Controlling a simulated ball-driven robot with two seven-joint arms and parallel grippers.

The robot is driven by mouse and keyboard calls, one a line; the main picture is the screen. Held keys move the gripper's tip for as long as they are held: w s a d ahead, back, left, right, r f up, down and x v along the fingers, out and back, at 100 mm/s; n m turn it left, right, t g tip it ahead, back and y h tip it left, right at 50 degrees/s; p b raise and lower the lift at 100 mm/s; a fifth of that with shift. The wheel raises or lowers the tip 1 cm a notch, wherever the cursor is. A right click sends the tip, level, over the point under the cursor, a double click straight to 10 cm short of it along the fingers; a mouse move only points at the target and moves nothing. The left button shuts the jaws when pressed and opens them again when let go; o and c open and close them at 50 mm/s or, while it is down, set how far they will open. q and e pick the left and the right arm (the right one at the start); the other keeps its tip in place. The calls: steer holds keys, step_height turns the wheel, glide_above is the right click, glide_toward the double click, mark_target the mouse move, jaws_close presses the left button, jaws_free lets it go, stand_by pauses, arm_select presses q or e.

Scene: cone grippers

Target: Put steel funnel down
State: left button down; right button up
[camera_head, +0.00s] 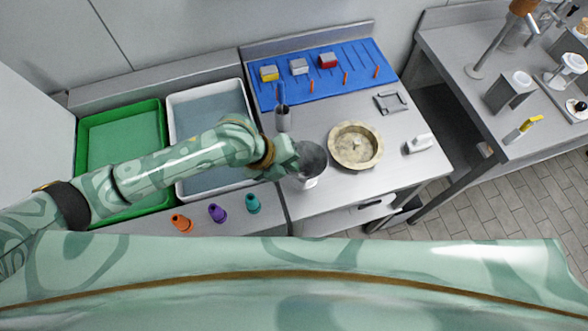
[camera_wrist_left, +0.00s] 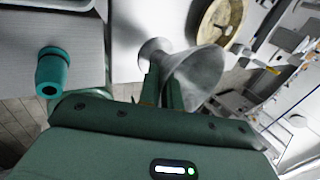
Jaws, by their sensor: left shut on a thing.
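The steel funnel (camera_head: 313,158) is grey, with its wide mouth facing up in the head view, over the front part of the steel table (camera_head: 345,205). My left gripper (camera_head: 289,164) reaches it from the left and is shut on it. In the left wrist view the fingers (camera_wrist_left: 160,90) close on the funnel (camera_wrist_left: 200,72) between its flared wide end and its narrower end. I cannot tell whether the funnel touches the table. My right gripper is not in view.
A round beige basin (camera_head: 367,161) is right of the funnel. Orange (camera_head: 181,223), purple (camera_head: 217,213) and teal (camera_head: 252,204) cones stand on the front ledge. A blue mat (camera_head: 345,90) lies behind; green (camera_head: 85,150) and white (camera_head: 176,137) trays are left.

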mark_target(305, 169)
arm_select(q)
steer(key=shift+w+d+f, duration=0.35)
steer(key=shift+w+f, duration=0.1)
steer(key=shift+f, duration=0.2)
steer(key=f, duration=0.2)
steer(key=shift+w+d+f+b, duration=0.2)
steer(key=shift+w+f+b, duration=0.05)
steer(key=shift+f+b, duration=0.15)
steer(key=shift+f+p, duration=0.3)
steer(key=c, duration=1.6)
jaws_free()
